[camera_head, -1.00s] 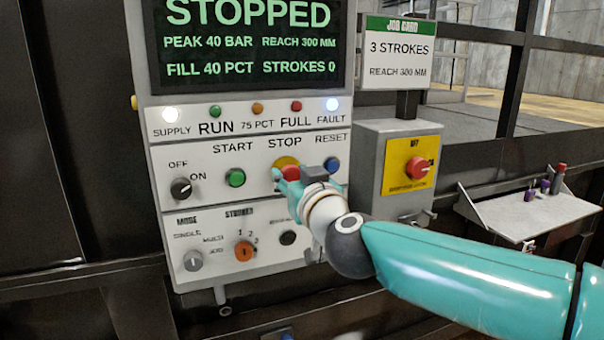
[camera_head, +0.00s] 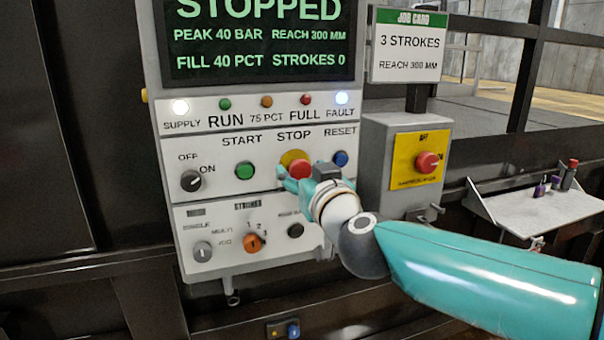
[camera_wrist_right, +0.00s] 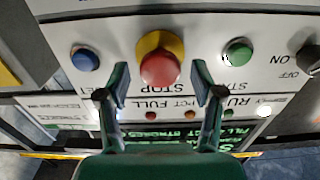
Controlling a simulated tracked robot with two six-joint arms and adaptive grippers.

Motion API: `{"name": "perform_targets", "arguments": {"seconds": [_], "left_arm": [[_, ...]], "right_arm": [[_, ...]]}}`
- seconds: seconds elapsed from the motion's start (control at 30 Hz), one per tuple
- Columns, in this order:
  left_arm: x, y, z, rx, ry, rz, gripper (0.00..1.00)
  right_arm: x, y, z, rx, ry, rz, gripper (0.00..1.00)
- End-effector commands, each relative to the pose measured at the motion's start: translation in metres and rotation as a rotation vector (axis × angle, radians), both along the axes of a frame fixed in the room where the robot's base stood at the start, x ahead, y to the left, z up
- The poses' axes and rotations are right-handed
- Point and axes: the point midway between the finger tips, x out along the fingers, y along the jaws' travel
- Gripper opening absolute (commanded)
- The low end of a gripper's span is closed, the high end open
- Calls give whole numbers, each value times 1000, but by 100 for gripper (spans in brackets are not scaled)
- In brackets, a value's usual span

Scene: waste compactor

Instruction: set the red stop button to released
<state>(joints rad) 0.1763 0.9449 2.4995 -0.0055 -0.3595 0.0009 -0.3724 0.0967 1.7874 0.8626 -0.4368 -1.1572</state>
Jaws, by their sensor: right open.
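The red stop button (camera_head: 299,170) sits on a yellow surround under the STOP label on the control panel (camera_head: 200,222). My right gripper (camera_head: 287,180) is at the panel, just below and in front of the button, and partly overlaps it in the head view. In the right wrist view the red button (camera_wrist_right: 160,69) shows between and just beyond the two fingertips of the right gripper (camera_wrist_right: 154,85). The fingers are apart, one on each side, with nothing held. I cannot tell whether they touch the button. My left gripper is not in view.
The green start button (camera_head: 245,171) is left of the stop button and the blue reset button (camera_head: 340,158) is right. The screen (camera_head: 258,40) reads STOPPED.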

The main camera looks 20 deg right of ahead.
Motion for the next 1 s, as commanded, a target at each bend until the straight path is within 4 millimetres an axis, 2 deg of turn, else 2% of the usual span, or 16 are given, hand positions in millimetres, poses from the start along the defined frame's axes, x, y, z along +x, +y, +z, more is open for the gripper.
{"name": "perform_targets", "arguments": {"seconds": [0.17,0.6,0.8,1.0], "left_arm": [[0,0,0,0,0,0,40],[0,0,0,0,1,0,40],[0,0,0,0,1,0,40],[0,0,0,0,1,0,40]], "right_arm": [[-20,-1,1,0,-3,2,67],[-101,-4,0,1,-2,3,67],[-116,-5,-1,0,1,3,67],[-117,-5,-2,0,2,1,67]]}}
